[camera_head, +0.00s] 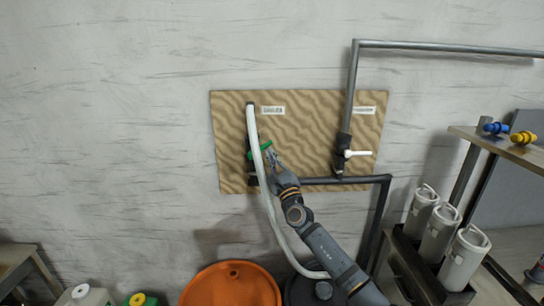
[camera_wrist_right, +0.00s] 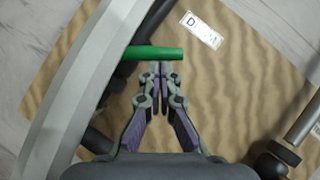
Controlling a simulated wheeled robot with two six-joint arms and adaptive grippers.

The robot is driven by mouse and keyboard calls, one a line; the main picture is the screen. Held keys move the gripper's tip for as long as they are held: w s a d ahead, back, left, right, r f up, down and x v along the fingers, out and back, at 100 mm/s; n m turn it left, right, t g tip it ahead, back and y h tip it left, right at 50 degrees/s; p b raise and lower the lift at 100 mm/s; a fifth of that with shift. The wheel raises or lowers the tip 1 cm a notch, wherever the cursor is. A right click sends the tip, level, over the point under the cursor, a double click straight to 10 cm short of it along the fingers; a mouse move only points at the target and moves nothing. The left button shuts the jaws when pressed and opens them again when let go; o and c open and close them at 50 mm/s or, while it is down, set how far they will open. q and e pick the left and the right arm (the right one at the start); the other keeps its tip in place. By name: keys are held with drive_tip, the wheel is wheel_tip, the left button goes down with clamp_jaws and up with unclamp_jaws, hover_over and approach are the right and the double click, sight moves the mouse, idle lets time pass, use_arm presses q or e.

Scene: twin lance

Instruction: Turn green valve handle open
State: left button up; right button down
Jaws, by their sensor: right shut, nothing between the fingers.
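The green valve handle (camera_head: 265,145) is on the left side of the wooden wall board (camera_head: 310,125), partly behind a pale hose (camera_head: 257,165). In the right wrist view the handle (camera_wrist_right: 155,53) is a green bar lying across the picture, with its left part hidden by the hose (camera_wrist_right: 95,65). My right gripper (camera_head: 271,156) is beside the handle. In the wrist view its fingers (camera_wrist_right: 160,70) are shut and empty, with the tips at the handle's lower edge; I cannot tell whether they touch it. My left gripper is not in view.
A white valve handle (camera_head: 357,153) sits on the board's right side by grey pipes (camera_head: 353,85). An orange drum (camera_head: 230,285) stands below. White canisters (camera_head: 438,235) and a shelf (camera_head: 505,147) with blue and yellow fittings are at the right. The wall at left is clear.

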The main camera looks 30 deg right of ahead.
use_arm(q)
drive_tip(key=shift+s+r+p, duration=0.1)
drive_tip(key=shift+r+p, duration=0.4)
drive_tip(key=shift+p, duration=0.05)
use_arm(e)
drive_tip(key=shift+r+n, duration=0.3)
drive_tip(key=shift+n, duration=0.2)
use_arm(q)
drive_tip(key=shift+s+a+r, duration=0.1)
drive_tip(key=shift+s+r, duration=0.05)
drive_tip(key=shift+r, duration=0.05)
use_arm(e)
drive_tip(key=shift+r+n+y, duration=0.1)
drive_tip(key=shift+n+y, duration=0.3)
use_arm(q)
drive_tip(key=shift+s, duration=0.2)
